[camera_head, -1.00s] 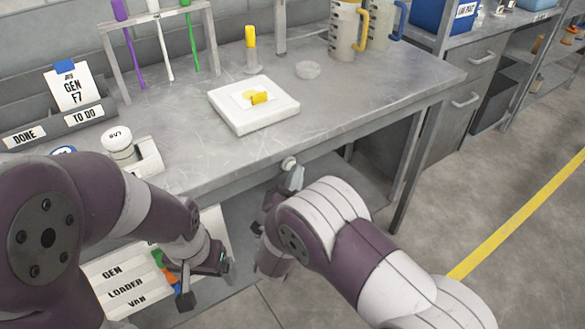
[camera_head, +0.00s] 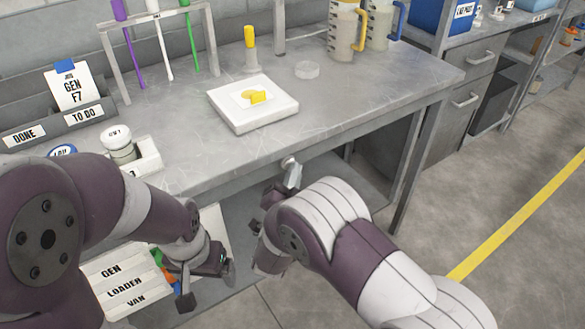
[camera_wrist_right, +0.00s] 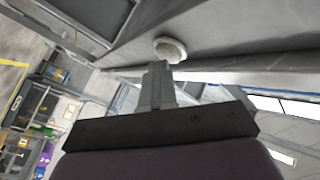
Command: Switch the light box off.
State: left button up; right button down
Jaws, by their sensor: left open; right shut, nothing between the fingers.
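The light box (camera_head: 272,116) is a flat white box on the grey bench, with a pale sheet and a small yellow piece on top. I cannot tell whether it is lit. A round whitish button (camera_head: 287,161) sits at the bench's front edge below the box; it also shows in the right wrist view (camera_wrist_right: 170,48). My right gripper (camera_head: 293,176) is shut and empty, its tips just below the button. In the right wrist view its fingers (camera_wrist_right: 157,84) point at the button; contact is unclear. My left gripper (camera_head: 208,285) is open and empty, low at the left.
A rack with coloured sticks (camera_head: 160,42), a yellow-capped tube (camera_head: 250,48), a clear dish (camera_head: 307,69) and jugs (camera_head: 346,30) stand on the bench. A labelled tray (camera_head: 125,285) lies below, near my left gripper. Open floor lies to the right.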

jog(key=shift+a+r, duration=0.1)
jog(key=shift+r, duration=0.2)
jog(key=s+d, duration=0.1)
jog(key=s+d+p, duration=0.1)
jog(key=s, duration=0.1)
jog(key=s+d, duration=0.1)
jog(key=shift+s+d+f, duration=0.15)
jog(key=shift+s+f, duration=0.1)
jog(key=shift+f, duration=0.1)
dwell(1.2)
